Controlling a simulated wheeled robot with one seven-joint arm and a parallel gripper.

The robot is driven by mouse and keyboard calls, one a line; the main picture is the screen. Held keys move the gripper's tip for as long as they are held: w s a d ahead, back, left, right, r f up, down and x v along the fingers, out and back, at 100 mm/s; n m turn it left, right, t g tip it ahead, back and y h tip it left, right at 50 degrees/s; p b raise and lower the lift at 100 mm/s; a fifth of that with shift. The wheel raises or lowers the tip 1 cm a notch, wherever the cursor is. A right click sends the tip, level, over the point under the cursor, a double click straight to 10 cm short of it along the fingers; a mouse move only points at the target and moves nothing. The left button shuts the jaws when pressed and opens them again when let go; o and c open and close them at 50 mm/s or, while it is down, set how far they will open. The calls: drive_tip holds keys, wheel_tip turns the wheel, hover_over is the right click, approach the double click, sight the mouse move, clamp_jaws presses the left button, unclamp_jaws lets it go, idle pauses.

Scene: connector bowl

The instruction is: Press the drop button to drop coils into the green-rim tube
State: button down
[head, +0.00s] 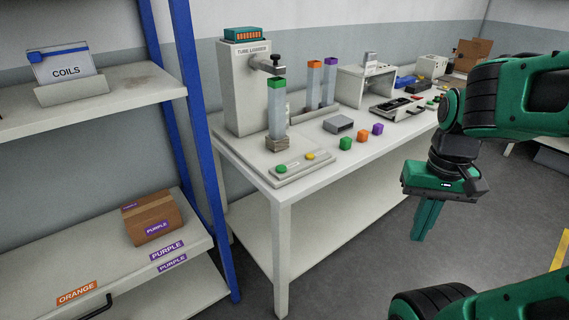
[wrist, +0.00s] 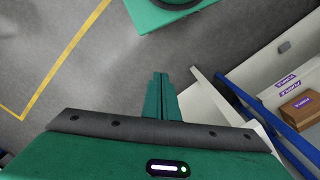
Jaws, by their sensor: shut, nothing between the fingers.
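The tube loader (head: 247,85), a light grey machine, stands at the left end of the white table. The green-rim tube (head: 277,108) stands upright in a holder below the loader's nozzle (head: 268,66). At the front table edge a grey panel (head: 305,165) carries a green button (head: 282,169) and a yellow button (head: 310,156); I cannot read which is the drop button. My gripper (head: 422,238) is shut and empty, pointing down to the right of the table, clear of the panel. Its shut fingers also show in the wrist view (wrist: 160,95).
Orange-rim (head: 313,82) and purple-rim (head: 330,82) tubes stand behind the green one. A blue-post shelf (head: 95,100) holds a COILS box (head: 65,68) and a cardboard box (head: 153,218). The floor before the table is clear.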

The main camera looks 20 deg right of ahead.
drive_tip(key=w+d+r+n+t+h, duration=0.1)
drive_tip(key=w+r+n+h, duration=0.1)
drive_tip(key=w, duration=0.8)
wheel_tip(320, 180, up, 5)
drive_tip(key=n+t+h, duration=0.3)
drive_tip(key=n+t, duration=0.4)
hover_over(280, 170)
drive_tip(key=shift+w, duration=0.1)
drive_tip(key=shift+d+f, duration=0.1)
drive_tip(key=shift+f, duration=4.35)
drive_tip(key=shift+f, duration=0.1)
drive_tip(key=shift+f, duration=0.3)
